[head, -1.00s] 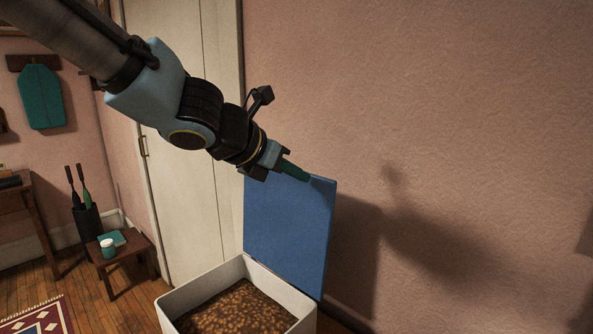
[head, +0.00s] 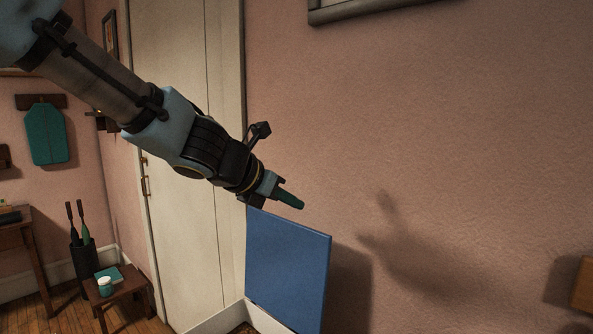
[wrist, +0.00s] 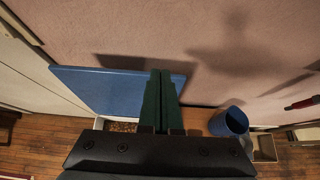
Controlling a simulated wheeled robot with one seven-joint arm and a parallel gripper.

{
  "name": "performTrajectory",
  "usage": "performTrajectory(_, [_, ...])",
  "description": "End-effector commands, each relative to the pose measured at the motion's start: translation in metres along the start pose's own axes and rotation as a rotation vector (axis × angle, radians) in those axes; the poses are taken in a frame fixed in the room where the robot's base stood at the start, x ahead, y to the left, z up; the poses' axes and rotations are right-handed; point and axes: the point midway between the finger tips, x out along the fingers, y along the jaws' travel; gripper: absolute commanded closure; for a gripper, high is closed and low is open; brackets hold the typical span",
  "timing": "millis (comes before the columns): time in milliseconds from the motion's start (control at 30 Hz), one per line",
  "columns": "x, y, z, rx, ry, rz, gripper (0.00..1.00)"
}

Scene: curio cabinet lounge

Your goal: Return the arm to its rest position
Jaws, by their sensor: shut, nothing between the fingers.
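My gripper (head: 290,200) is at the end of my outstretched arm, in front of the pink wall and a little above the raised blue lid. Its green fingers are together with nothing between them. They also show closed in the wrist view (wrist: 159,100). The blue lid (head: 288,268) stands open on a white box (head: 222,322), whose lower part is cut off by the frame. The wrist view shows the lid (wrist: 100,88) to the left of the fingers, and a strip of the box's brown contents below it.
A white door (head: 185,170) stands behind the arm. A small stool (head: 125,288) with a jar (head: 105,286) and a dark holder (head: 86,262) are at the lower left. In the wrist view a blue cylindrical container (wrist: 229,122) is at the right. Open air lies right of the gripper.

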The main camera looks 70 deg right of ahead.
Motion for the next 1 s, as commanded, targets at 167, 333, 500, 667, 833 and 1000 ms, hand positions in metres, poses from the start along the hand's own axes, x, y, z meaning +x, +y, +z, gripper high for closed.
performTrajectory(167, [-0.002,-0.002,0.021,0.006,-0.004,-0.002,1.0])
performTrajectory(333, [-0.004,-0.001,0.03,0.003,-0.002,-0.001,1.0])
performTrajectory(500, [-0.005,-0.001,0.034,0.0,0.0,0.0,1.0])
performTrajectory(667, [-0.005,0.0,0.034,0.0,0.0,0.0,1.0])
performTrajectory(833, [-0.013,0.02,0.016,0.051,0.025,0.029,1.0])
performTrajectory(1000, [-0.05,0.088,-0.048,0.244,0.135,0.113,1.0])
